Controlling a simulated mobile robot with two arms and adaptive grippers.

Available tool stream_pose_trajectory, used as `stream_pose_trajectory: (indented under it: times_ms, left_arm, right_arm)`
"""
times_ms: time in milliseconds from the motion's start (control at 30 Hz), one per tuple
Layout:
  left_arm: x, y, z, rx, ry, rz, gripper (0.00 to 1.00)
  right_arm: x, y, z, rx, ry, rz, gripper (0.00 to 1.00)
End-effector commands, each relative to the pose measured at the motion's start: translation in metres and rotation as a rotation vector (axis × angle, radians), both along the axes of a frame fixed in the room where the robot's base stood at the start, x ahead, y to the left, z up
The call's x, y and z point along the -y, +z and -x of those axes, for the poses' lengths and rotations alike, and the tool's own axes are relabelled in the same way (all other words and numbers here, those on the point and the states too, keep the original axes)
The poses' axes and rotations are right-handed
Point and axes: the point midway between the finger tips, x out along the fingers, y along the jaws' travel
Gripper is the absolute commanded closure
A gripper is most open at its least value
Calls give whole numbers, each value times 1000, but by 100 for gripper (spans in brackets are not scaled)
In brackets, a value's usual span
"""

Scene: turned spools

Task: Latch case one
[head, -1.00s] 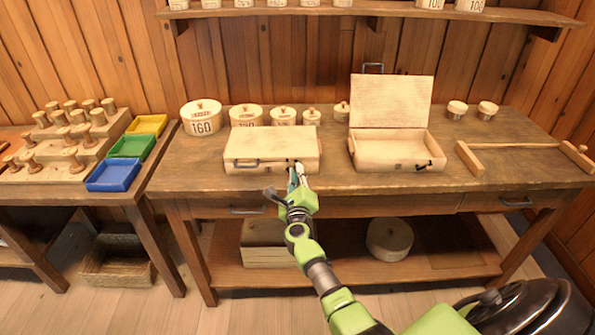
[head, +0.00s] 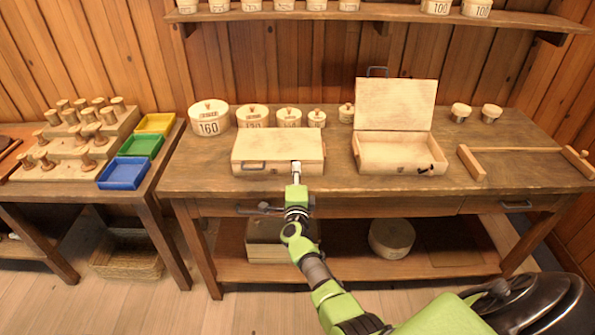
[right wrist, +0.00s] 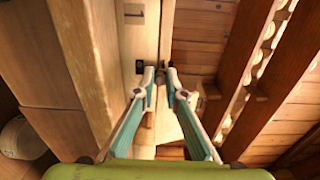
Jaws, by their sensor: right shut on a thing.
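The left wooden case (head: 278,143) stands on the workbench with its lid down. Its dark handle (head: 250,166) is on the front face. My right gripper (head: 296,166) is at the right part of that front face and covers the latch area in the head view. In the right wrist view the two fingertips (right wrist: 160,76) are close together on a small dark latch (right wrist: 160,77) at the case's front. Whether the latch is fastened is hidden. The second case (head: 397,153) stands to the right with its lid raised. My left gripper is not in view.
Round lidded boxes (head: 209,117) stand behind the closed case. A wooden bar with end blocks (head: 471,162) lies at the bench's right. Coloured trays (head: 123,173) and spools on a stepped rack (head: 75,150) are on the left table. A shelf (head: 380,14) runs above.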

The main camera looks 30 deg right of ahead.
Motion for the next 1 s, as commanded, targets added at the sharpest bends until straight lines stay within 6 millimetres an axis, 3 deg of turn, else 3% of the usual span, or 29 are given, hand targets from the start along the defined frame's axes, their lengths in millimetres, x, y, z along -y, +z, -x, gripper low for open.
stream_pose_trajectory:
  times_ms: [567,600,667,1000]
  left_arm:
    - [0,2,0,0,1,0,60]
    - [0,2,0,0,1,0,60]
    - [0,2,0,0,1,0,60]
    - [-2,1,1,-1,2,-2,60]
  right_arm:
    - [-1,-1,0,-20,0,28,100]
    - [-1,-1,0,-20,0,28,84]
    - [-1,-1,0,-19,0,28,71]
    - [-2,0,0,-18,0,28,71]
